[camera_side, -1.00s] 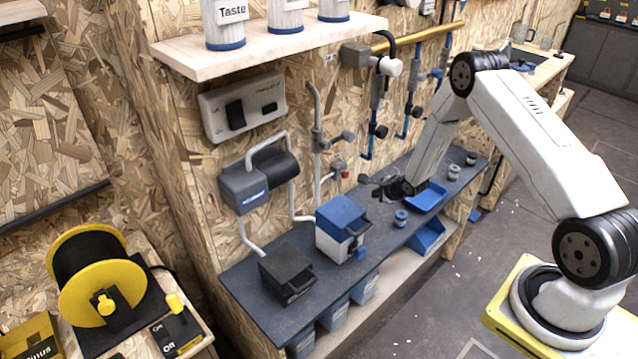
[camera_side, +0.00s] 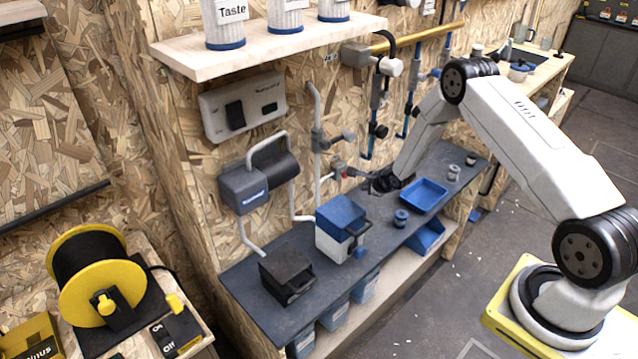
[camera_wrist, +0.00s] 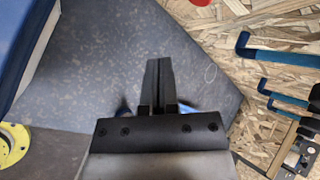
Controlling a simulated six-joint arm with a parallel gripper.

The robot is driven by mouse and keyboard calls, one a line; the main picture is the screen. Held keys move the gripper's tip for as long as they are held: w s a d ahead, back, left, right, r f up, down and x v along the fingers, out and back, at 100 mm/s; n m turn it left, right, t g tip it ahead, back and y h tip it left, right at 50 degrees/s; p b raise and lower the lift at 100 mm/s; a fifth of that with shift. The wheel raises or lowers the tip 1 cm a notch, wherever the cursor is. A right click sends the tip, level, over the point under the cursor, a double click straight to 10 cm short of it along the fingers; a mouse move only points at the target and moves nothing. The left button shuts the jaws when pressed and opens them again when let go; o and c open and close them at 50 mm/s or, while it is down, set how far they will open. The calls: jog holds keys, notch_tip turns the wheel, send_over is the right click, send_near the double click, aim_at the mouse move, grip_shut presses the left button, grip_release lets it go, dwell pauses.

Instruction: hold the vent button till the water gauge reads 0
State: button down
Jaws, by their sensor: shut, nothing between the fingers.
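My gripper (camera_side: 362,176) is shut and empty, its fingers pointing left toward a small fitting with a red part (camera_side: 345,172) on the white wall pipe. The fingertips look close to the red part; I cannot tell if they touch. In the wrist view my gripper (camera_wrist: 158,62) shows with both dark fingers together. I cannot tell which part is the vent button. I cannot make out a water gauge or any reading.
A blue and white box (camera_side: 341,228) and a black box (camera_side: 286,273) stand on the dark bench. A blue tray (camera_side: 424,195) and small spools lie at the right. Pipes and a grey wall unit (camera_side: 258,182) line the wall behind.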

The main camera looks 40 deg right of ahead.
aim_at(346, 178)
jog(key=shift+w, duration=2.35)
jog(key=shift+w, duration=1)
dwell(2.7)
